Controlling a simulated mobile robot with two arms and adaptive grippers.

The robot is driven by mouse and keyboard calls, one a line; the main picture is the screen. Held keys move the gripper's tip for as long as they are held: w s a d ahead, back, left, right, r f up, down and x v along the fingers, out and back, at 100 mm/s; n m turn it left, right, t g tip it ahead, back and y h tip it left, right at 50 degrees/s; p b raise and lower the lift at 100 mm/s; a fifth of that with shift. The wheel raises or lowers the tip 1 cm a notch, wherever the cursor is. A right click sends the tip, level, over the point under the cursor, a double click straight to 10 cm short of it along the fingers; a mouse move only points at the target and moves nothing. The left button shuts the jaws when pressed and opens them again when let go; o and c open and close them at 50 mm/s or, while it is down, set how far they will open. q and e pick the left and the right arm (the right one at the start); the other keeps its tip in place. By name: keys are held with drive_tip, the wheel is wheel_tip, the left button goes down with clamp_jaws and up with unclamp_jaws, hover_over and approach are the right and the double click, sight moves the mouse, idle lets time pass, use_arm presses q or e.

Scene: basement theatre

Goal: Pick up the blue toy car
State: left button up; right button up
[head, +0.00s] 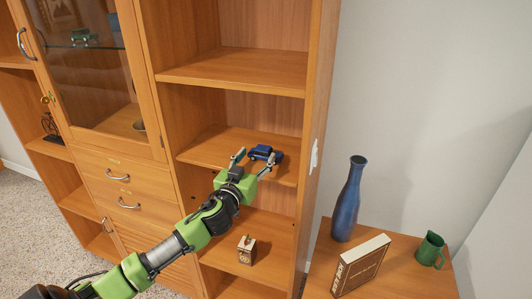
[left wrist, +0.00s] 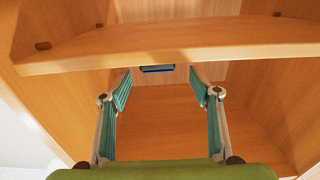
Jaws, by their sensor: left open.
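The blue toy car (head: 264,153) sits on a middle shelf (head: 222,145) of the wooden bookcase, near the shelf's right part. My left gripper (head: 254,162) is open at the front of that shelf, with its two fingers pointing at the car. In the left wrist view, a small dark blue part of the car (left wrist: 157,69) shows between and beyond the open fingertips (left wrist: 160,76). Most of the car is hidden there. The fingers look empty; I cannot tell whether one touches the car. My right gripper is not in view.
A small wooden box (head: 247,250) stands on the shelf below. The bookcase's right side panel (head: 318,110) is close to the gripper. A blue vase (head: 348,200), a book (head: 360,265) and a green mug (head: 431,250) stand on a side table. A glass-doored cabinet (head: 95,85) is left.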

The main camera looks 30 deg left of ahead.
sight(263, 149)
use_arm(q)
drive_tip(key=p+x, duration=0.1)
drive_tip(key=x, duration=0.1)
drive_tip(key=p+x, duration=0.1)
drive_tip(key=x, duration=0.2)
drive_tip(key=shift+w+d+r, duration=0.1)
drive_tip(key=shift+d+r, duration=0.05)
drive_tip(key=shift+d, duration=0.05)
drive_tip(key=shift+w+a, duration=0.1)
drive_tip(key=shift+w, duration=0.25)
drive_tip(key=c, duration=1.3)
